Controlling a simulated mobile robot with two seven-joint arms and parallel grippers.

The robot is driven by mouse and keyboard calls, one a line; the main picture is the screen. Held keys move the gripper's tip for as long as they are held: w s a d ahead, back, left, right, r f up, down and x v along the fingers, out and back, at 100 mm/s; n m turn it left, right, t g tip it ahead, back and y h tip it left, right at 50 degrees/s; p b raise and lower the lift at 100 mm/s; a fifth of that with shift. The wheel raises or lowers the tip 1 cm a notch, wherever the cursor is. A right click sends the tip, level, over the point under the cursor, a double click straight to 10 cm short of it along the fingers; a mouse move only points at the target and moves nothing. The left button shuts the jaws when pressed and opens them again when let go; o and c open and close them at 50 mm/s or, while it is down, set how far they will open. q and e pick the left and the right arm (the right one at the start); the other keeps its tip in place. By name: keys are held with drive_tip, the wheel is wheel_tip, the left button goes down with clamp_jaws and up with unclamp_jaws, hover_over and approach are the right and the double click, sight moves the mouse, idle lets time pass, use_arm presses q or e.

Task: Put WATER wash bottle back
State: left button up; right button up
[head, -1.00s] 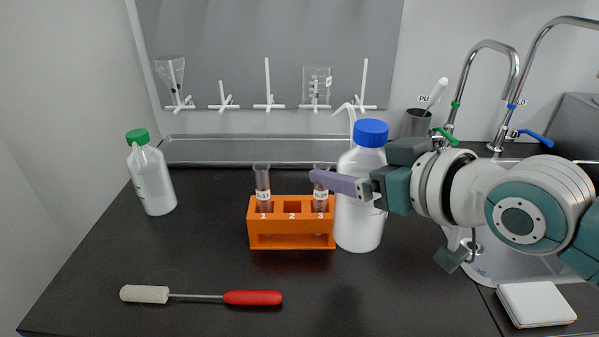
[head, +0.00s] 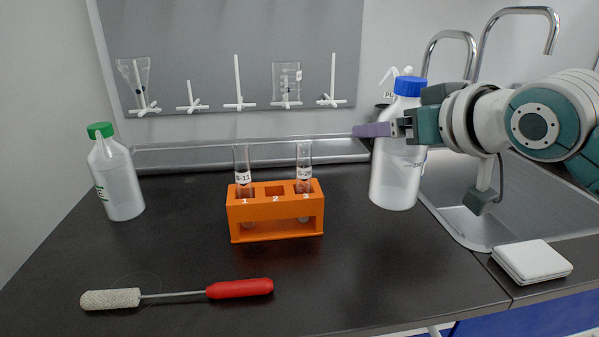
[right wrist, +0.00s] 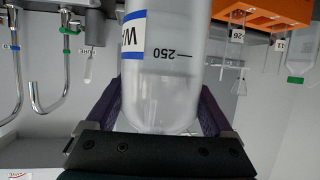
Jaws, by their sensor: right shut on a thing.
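The WATER wash bottle (head: 398,180) is white and translucent with a blue cap and a bent spout. It is upright, right of the orange rack and by the sink's left edge. My right gripper (head: 385,131) is shut around its upper body, with one purple finger showing across its front. In the right wrist view the bottle (right wrist: 165,85) sits between both purple fingers, showing a blue-edged label starting "WA" and a 250 mark. I cannot tell whether its base touches the counter. My left gripper is not in view.
An orange rack (head: 275,212) holds two labelled tubes. A green-capped bottle (head: 118,185) stands at the left. A red-handled brush (head: 240,288) lies in front. A metal tray (head: 190,156) runs along the back. The sink (head: 465,215) and a white box (head: 532,262) are at right.

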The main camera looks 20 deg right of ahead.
sight(383, 178)
wheel_tip(383, 178, down, 4)
drive_tip(key=shift+r+b, duration=0.15)
drive_tip(key=shift+b, duration=0.15)
drive_tip(key=shift+f+b, duration=0.55)
drive_tip(key=shift+f, duration=1.5)
drive_tip(key=shift+f, duration=0.1)
drive_tip(key=o, duration=0.7)
drive_tip(key=shift+f, duration=0.1)
